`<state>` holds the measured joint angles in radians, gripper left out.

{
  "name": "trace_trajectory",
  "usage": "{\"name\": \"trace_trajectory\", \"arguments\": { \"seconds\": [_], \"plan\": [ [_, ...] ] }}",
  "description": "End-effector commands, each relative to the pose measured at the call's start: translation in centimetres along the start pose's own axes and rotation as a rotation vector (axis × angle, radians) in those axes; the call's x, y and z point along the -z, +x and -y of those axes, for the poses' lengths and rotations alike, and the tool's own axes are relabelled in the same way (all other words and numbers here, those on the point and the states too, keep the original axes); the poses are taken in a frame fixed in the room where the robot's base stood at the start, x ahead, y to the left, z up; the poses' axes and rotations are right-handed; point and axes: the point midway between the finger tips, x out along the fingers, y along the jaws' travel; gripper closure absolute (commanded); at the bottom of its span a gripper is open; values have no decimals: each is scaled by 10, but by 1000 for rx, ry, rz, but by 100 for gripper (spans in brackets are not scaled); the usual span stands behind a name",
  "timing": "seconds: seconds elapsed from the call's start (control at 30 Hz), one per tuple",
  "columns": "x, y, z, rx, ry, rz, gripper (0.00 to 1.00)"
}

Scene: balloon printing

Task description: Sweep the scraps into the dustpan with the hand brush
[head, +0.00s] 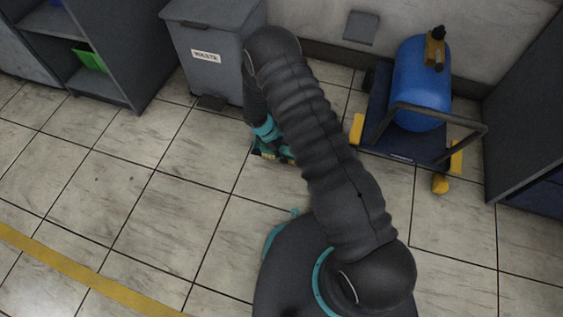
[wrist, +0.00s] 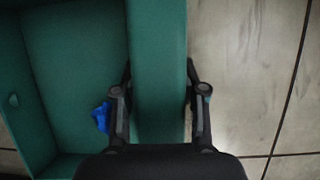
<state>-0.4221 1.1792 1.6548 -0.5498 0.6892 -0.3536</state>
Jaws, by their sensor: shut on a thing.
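In the wrist view, my gripper (wrist: 160,95) is shut on a long green bar-shaped body, which I take to be the hand brush (wrist: 158,40), with one finger on each side. To its left lies a wide green tray with raised walls, which looks like the dustpan (wrist: 75,35). A blue scrap (wrist: 102,117) shows over the dustpan's floor, beside my left finger. The brush's bristles are hidden. In the head view, my gripper (head: 270,140) is low near the floor, with small green and yellow parts below it, largely hidden by my arm.
A grey waste bin (head: 205,55) stands behind my gripper. A cart with a blue tank (head: 420,85) stands at the right. A shelf (head: 100,85) with a green box (head: 90,57) is at the far left.

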Motion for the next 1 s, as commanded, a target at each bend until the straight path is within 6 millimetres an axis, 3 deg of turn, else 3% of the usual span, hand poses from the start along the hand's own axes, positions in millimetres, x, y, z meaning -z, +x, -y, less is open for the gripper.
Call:
{"name": "trace_trajectory", "arguments": {
  "seconds": [0.3,0.6,1.0],
  "plan": [
    [1,2,-38,-3,2,-4,100],
    [-15,-34,-32,-2,-1,-2,100],
    [-23,-48,-30,-1,-1,-1,100]
  ]
}}
